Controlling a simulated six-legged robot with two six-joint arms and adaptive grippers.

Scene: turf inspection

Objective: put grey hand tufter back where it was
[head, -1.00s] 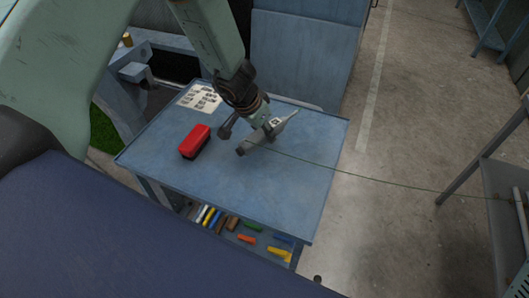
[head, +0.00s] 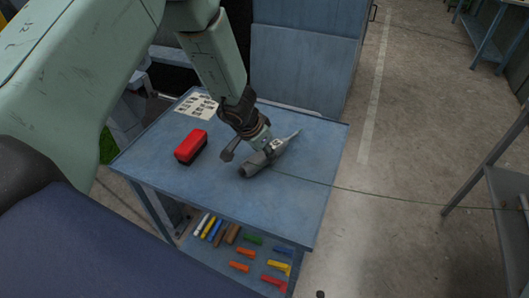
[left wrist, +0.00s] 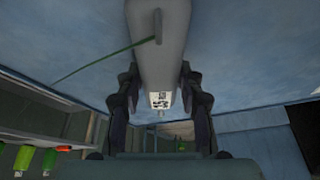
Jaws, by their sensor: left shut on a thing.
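The grey hand tufter (head: 256,163) is at the blue cart top, right of its middle, lying slantwise with its thin tip toward the back right. My left gripper (head: 264,147) is shut on it from above. In the left wrist view, the tufter's grey body (left wrist: 158,55) sits between the two dark fingers of the left gripper (left wrist: 160,95). I cannot tell whether the tufter touches the cart top or hangs just above it. A thin green yarn runs from it to the right. My right gripper is not in view.
The blue cart (head: 285,205) also carries a red and black block (head: 190,147) to the left and a printed sheet (head: 197,105) at the back left. Several coloured pieces lie on its lower shelf. The cart top right of the tufter is clear.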

